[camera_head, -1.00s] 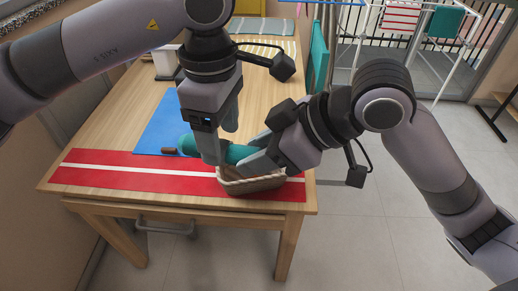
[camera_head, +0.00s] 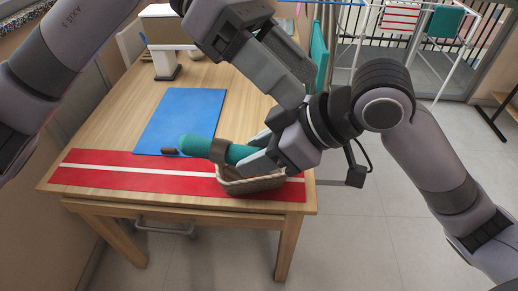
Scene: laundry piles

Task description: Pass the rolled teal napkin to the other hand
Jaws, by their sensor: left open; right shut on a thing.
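The rolled teal napkin (camera_head: 196,146) has a brown band (camera_head: 218,150) around its middle. It lies roughly level above the red runner, with its right end over the wicker basket (camera_head: 252,185). My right gripper (camera_head: 252,153) is shut on the napkin's right end. My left gripper (camera_head: 304,90) is open and empty, up and to the right of the napkin, apart from it. In the picture its fingers overlap my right wrist. The fingers of my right gripper hide the napkin's right tip.
The wooden table (camera_head: 205,98) carries a red runner (camera_head: 110,160) with a white stripe and a blue mat (camera_head: 185,112). A small brown thing (camera_head: 170,152) shows by the napkin's left end. A white stand (camera_head: 163,62) is at the back left. A drying rack (camera_head: 462,55) stands beyond.

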